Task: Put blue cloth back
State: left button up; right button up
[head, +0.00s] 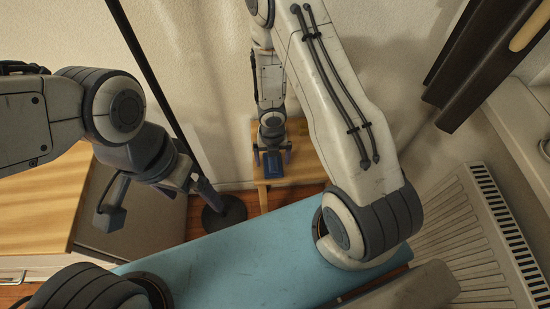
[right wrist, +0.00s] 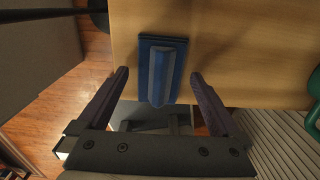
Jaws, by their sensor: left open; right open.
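My left gripper (head: 155,199) is open and empty, at the left, near a wood-topped cabinet.
The wood-topped cabinet (head: 40,210) stands at the left. A black pole with a round base (head: 224,213) stands between it and the small table. A slatted radiator-like unit (head: 480,225) is at the right. A green object (right wrist: 314,90) shows at the right wrist view's right edge.

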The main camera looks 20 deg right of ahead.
aim_at(272, 160)
notch_tip(272, 160, up, 11)
jog(key=p, duration=1)
jog(key=shift+r+p, duration=0.2)
jog(key=shift+p, duration=0.2)
